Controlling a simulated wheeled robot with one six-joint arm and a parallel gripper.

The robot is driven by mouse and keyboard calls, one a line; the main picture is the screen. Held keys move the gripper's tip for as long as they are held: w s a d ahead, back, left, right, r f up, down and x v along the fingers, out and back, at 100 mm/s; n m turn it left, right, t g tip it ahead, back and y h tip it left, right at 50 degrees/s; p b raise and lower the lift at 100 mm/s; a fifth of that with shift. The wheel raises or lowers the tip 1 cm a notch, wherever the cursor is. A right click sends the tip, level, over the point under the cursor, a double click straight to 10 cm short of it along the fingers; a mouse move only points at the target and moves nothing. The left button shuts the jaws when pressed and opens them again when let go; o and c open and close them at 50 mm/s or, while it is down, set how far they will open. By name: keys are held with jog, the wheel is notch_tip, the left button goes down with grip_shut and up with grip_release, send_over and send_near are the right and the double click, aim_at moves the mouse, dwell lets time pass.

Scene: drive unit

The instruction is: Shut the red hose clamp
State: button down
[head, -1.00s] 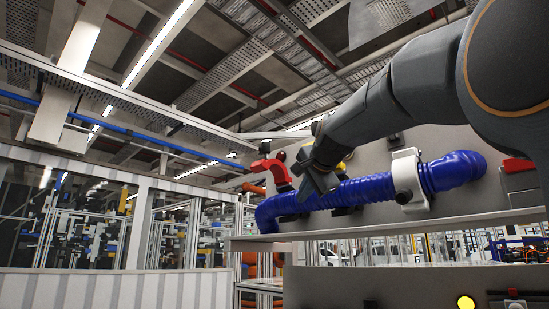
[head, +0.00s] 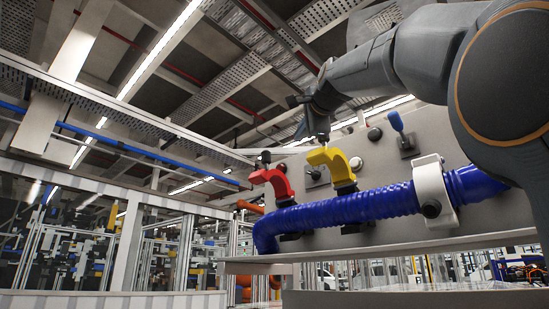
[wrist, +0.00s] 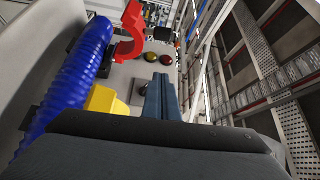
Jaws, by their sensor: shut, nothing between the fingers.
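The red hose clamp (head: 271,180) stands raised and open at the left end of the blue hose (head: 345,209). It also shows at the top of the wrist view (wrist: 131,32), its curved arm clear of the hose (wrist: 66,90). My gripper (head: 322,136) is above the hose, close to the top of the yellow clamp (head: 335,165) and to the right of the red one. In the wrist view its fingers (wrist: 159,98) are together and empty, pointing past the yellow clamp (wrist: 106,102), with the red clamp further ahead.
The yellow clamp is also raised and open. A white clamp (head: 433,190) is closed around the hose at the right. A blue-handled lever (head: 397,122) and a dark knob (head: 374,134) sit on the grey panel behind. Free air lies left of the red clamp.

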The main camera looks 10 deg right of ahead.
jog(key=r+p, duration=0.1)
jog(key=p, duration=0.8)
send_over(274, 172)
jog(key=d, duration=0.5)
jog(key=a, duration=0.1)
jog(key=a+p, duration=0.1)
jog(key=a, duration=0.2)
jog(key=shift+s+a+f+p, duration=0.1)
jog(key=shift+s+f+p, duration=0.05)
jog(key=shift+f+p, duration=0.15)
jog(key=shift+a, duration=0.1)
